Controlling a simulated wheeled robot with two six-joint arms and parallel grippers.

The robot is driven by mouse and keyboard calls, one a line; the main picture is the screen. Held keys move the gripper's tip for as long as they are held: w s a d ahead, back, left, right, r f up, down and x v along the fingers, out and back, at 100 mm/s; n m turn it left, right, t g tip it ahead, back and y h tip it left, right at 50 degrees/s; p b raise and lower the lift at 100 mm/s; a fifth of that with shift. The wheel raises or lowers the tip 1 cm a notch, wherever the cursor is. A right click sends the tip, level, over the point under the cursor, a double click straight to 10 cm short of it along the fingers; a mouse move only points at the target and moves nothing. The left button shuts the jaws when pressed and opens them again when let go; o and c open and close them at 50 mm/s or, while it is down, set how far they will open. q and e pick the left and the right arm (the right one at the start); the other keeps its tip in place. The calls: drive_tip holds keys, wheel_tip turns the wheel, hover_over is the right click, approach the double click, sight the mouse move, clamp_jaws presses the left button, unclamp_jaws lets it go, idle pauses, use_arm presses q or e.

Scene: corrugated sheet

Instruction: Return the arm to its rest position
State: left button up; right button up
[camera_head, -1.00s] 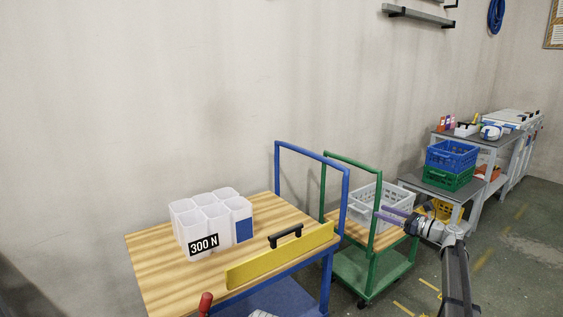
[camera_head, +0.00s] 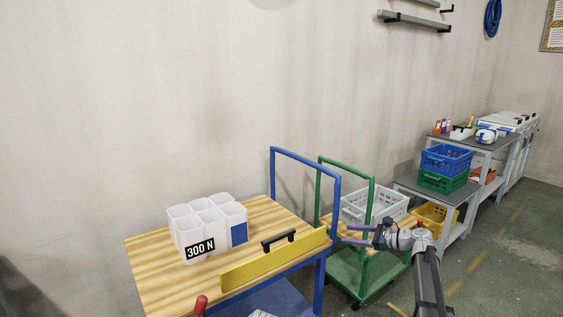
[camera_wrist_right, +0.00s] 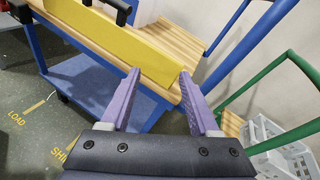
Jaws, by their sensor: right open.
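My right gripper (camera_head: 358,235) shows at the right of the head view, its arm coming up from the bottom right. Its two purple fingers point left and are apart, with nothing between them. In the right wrist view the open gripper (camera_wrist_right: 160,95) points toward the yellow board (camera_wrist_right: 110,35) on the front of the blue cart, and I cannot tell how far off it is. My left gripper is not in the head view.
The blue cart's wooden top (camera_head: 150,262) carries white bins (camera_head: 205,225) labelled 300 N. A green cart (camera_head: 350,262) with a grey crate (camera_head: 385,205) stands behind my right gripper. Blue (camera_head: 447,158) and green crates (camera_head: 440,181) stand on a shelf at right. Floor shows at lower right.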

drive_tip(key=s+a+n+g+h+p, duration=0.6)
drive_tip(key=s+a+n+p, duration=0.5)
drive_tip(key=s+a, duration=0.85)
drive_tip(key=s+r+n+g+h+p, duration=0.1)
drive_tip(key=s+r+n+h+p, duration=0.1)
drive_tip(key=s+n+h+p, duration=0.2)
drive_tip(key=s+d+r+n+g+h+p, duration=0.1)
drive_tip(key=s+n+h+p, duration=0.3)
drive_tip(key=s+n, duration=0.6)
drive_tip(key=s, duration=0.6)
drive_tip(key=shift+s+d+r, duration=0.25)
drive_tip(key=shift+s+r, duration=0.1)
drive_tip(key=shift+s, duration=0.05)
